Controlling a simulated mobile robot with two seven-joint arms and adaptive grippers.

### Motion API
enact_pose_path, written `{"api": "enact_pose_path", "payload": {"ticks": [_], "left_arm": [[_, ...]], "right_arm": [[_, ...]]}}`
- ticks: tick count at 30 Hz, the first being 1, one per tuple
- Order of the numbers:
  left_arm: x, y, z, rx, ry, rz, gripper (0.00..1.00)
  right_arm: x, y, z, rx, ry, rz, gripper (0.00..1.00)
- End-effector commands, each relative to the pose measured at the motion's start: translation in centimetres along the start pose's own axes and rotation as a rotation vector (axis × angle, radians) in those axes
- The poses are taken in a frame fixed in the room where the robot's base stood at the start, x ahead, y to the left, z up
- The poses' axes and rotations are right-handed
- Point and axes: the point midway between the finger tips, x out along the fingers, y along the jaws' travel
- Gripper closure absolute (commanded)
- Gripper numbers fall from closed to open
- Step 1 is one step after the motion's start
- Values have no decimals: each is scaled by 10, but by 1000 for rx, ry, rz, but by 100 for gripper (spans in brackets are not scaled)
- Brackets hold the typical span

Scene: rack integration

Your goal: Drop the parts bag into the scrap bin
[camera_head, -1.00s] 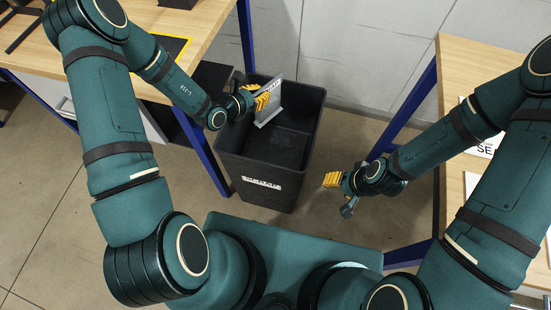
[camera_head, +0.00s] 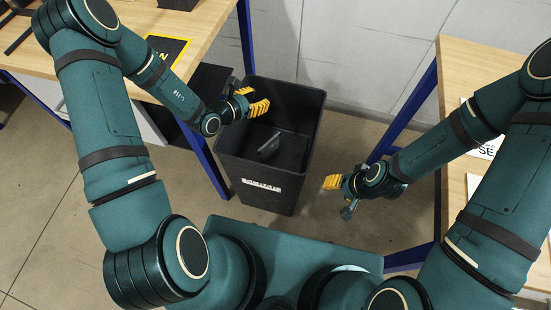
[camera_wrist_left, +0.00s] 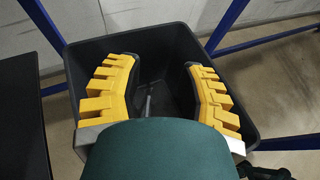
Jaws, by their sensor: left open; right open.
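The black scrap bin (camera_head: 263,185) stands on the floor between the two tables, with a white label on its front. The parts bag (camera_head: 269,147) is a small grey shape inside the bin, low down and tilted. In the left wrist view only a thin light edge of the bag (camera_wrist_left: 148,105) shows between the fingers. My left gripper (camera_head: 252,100) is open and empty above the bin's left part, its yellow fingers apart; the bin's rim (camera_wrist_left: 255,125) surrounds them in the left wrist view. My right gripper (camera_head: 333,182) is open and empty, right of the bin.
A wooden table (camera_head: 215,12) with blue legs stands at the left, with a black and yellow sign (camera_head: 168,48) on it. Another wooden table (camera_head: 455,62) with papers stands at the right. A grey wall is behind the bin.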

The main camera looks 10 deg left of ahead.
Motion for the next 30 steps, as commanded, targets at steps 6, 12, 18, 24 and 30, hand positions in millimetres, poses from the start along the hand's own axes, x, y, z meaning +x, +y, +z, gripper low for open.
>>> {"api": "enact_pose_path", "payload": {"ticks": [6, 12, 18, 24, 30], "left_arm": [[-46, 1, 0, -1, 1, 4, 61], [-81, 1, 0, 0, 1, 3, 61], [-98, 0, 0, -1, 1, 0, 61], [-101, 0, 0, 0, 0, 0, 61], [-101, 0, 0, 0, 0, 0, 61]], "right_arm": [[0, 0, 0, 0, 0, 0, 50], [0, 0, 0, 0, 0, 0, 50], [0, 0, 0, 0, 0, 0, 50], [0, 0, 0, 0, 0, 0, 50], [0, 0, 0, 0, 0, 0, 50]]}}
